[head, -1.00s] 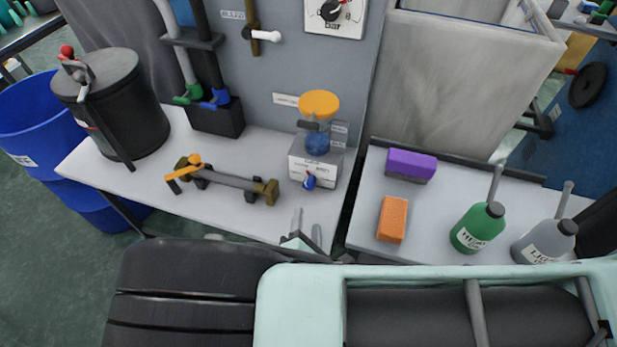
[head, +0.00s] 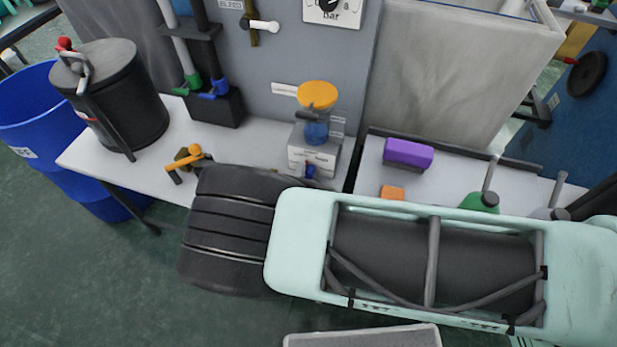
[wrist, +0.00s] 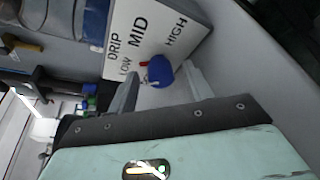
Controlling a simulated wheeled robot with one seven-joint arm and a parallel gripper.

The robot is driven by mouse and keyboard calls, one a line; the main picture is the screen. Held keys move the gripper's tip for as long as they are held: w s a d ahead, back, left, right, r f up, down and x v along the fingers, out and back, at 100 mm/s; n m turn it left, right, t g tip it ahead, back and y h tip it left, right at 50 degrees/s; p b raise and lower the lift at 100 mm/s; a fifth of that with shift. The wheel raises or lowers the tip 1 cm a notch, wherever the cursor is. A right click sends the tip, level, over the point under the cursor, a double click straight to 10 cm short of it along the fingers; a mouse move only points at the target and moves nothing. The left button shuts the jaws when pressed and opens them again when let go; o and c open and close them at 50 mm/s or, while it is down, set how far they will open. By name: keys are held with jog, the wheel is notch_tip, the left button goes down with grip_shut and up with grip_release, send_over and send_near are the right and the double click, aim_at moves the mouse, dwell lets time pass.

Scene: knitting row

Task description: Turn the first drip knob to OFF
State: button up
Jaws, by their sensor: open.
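The drip knob (wrist: 160,73) is blue with a red mark, on a white plate (wrist: 150,35) lettered DRIP, LOW, MID and HIGH. The red mark lies on the side toward LOW and MID; its exact setting is hard to tell. Another label beside the knob is partly hidden. My gripper (wrist: 165,88) is open, its two grey fingers pointing at the knob, one on either side of it in the picture. I cannot tell whether they touch it. In the head view the knob (head: 311,170) is small on the grey box (head: 313,155), and my arm hides my gripper.
An orange-topped blue part (head: 317,110) stands above the box. A black lidded pot (head: 112,95) stands at the left on the bench.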

jog(key=c, duration=1)
jog(key=shift+o, duration=0.2)
jog(key=shift+n, duration=0.3)
jog(key=n+h, duration=0.1)
jog(key=n+g+h, duration=0.1)
jog(key=n, duration=0.1)
jog(key=shift+a, duration=0.25)
jog(key=n+g+h+b, duration=0.1)
jog(key=n, duration=0.1)
jog(key=shift+w+a+n+b, duration=0.1)
jog(key=shift+a+n+b, duration=0.05)
jog(key=shift+n+b, duration=0.25)
jog(key=shift+r+n+g+h+b, duration=0.1)
jog(key=shift+n+g+h+b, duration=0.3)
jog(key=shift+n+h, duration=0.5)
jog(key=o, duration=1)
jog(key=shift+c, duration=0.2)
